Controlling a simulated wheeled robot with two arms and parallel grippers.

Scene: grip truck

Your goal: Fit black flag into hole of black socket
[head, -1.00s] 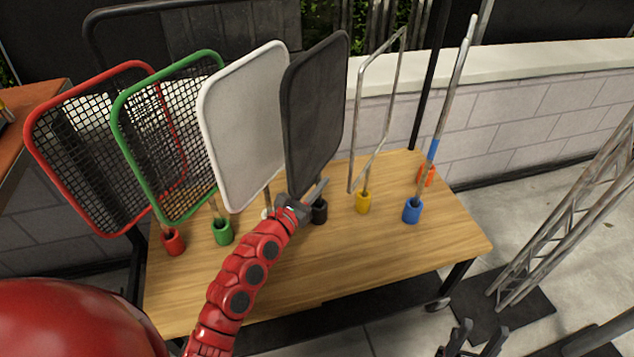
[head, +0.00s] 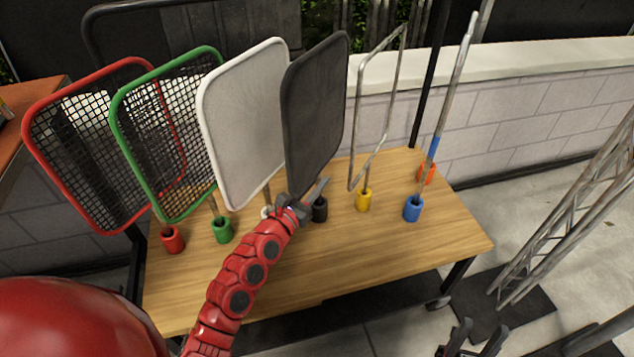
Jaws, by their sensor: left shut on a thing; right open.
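The black flag (head: 316,112) stands nearly upright above the wooden table, its panel to the right of the white flag. My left gripper (head: 312,196) is shut on it low down, at its stem. The black socket (head: 320,209) stands on the table just behind and below the gripper's fingers. The gripper hides the lower end of the flag's stem, so I cannot tell whether it sits in the hole. My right gripper (head: 473,340) is open and empty at the bottom edge, in front of the table and away from the flags.
On the table (head: 400,255) stand red (head: 88,150), green (head: 168,135) and white (head: 245,125) flags to the left. A wire frame in a yellow socket (head: 364,200) and a rod in a blue socket (head: 413,209) stand right. The table's front right is clear.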

